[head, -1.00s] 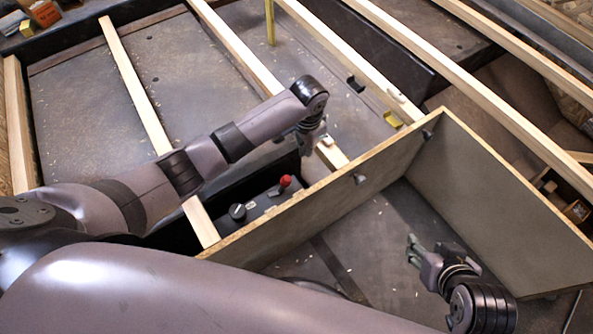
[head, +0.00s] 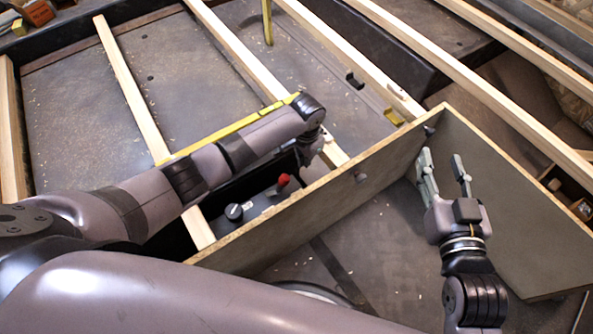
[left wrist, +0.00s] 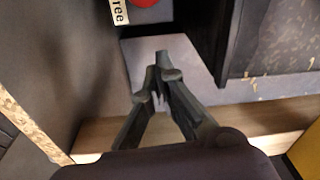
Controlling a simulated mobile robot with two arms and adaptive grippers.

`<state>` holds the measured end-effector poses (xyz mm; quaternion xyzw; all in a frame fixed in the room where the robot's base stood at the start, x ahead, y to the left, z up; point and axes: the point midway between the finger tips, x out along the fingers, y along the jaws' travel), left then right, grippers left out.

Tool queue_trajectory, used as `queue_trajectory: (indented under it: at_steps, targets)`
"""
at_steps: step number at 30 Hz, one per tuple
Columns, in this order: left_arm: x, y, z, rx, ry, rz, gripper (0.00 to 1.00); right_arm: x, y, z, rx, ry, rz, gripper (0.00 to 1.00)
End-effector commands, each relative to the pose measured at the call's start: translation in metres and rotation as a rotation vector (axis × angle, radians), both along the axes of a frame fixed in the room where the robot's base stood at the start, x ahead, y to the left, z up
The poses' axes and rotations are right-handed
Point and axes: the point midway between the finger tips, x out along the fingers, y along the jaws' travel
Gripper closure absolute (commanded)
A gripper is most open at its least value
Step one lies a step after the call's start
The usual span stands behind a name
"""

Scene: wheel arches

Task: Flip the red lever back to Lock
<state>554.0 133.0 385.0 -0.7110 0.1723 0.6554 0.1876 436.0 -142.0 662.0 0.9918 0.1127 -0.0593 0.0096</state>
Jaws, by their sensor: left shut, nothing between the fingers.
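The red lever (head: 283,181) is on a dark control panel (head: 262,200) beside a black knob, behind the plywood board. In the left wrist view, part of the red lever (left wrist: 146,2) shows at the top edge, beside a white label (left wrist: 119,12) reading "ree". My left gripper (left wrist: 163,68) is shut and empty, its fingertips below the lever in that view and apart from it. In the head view, my left gripper (head: 308,157) is partly hidden by its wrist. My right gripper (head: 443,166) is open and empty, in front of the plywood boards.
A plywood board (head: 330,195) stands between the panel and my right gripper. A second board (head: 510,215) joins it at the right. Wooden beams (head: 130,88) cross the floor. A yellow strip (head: 230,126) lies along my left arm.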

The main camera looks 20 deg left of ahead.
Motion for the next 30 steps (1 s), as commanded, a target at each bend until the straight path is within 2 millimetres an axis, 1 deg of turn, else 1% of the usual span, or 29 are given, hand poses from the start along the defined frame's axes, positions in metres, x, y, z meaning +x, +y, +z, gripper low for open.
queue_trajectory:
  at_steps: [1,6,8,9,12,18,22,30]
  targets:
    - [0.0,0.0,-0.008,0.0,0.001,0.0,1.0,0.002,0.002,0.007,0.014,-0.054,0.004,0.6]
    - [0.002,0.0,-0.024,0.0,0.001,0.0,1.0,0.003,0.008,0.044,0.063,-0.245,0.016,0.6]
    - [0.001,0.001,-0.027,0.0,-0.001,-0.001,1.0,0.002,0.009,0.054,0.077,-0.297,0.019,0.6]
    - [-0.005,0.005,-0.023,0.0,-0.001,-0.001,1.0,0.002,0.009,0.055,0.075,-0.289,0.018,0.6]
    - [-0.016,0.011,-0.019,0.001,-0.001,-0.003,1.0,0.002,0.009,0.054,0.075,-0.288,0.018,0.6]
    - [-0.029,0.017,-0.015,0.0,-0.001,-0.001,1.0,0.002,0.009,0.059,0.081,-0.311,0.019,0.6]
    - [-0.032,0.019,-0.014,0.0,-0.001,-0.001,1.0,0.002,0.009,0.059,0.082,-0.316,0.019,0.6]
    - [-0.032,0.019,-0.014,0.0,0.0,0.0,1.0,0.001,0.009,0.059,0.082,-0.316,0.019,0.6]
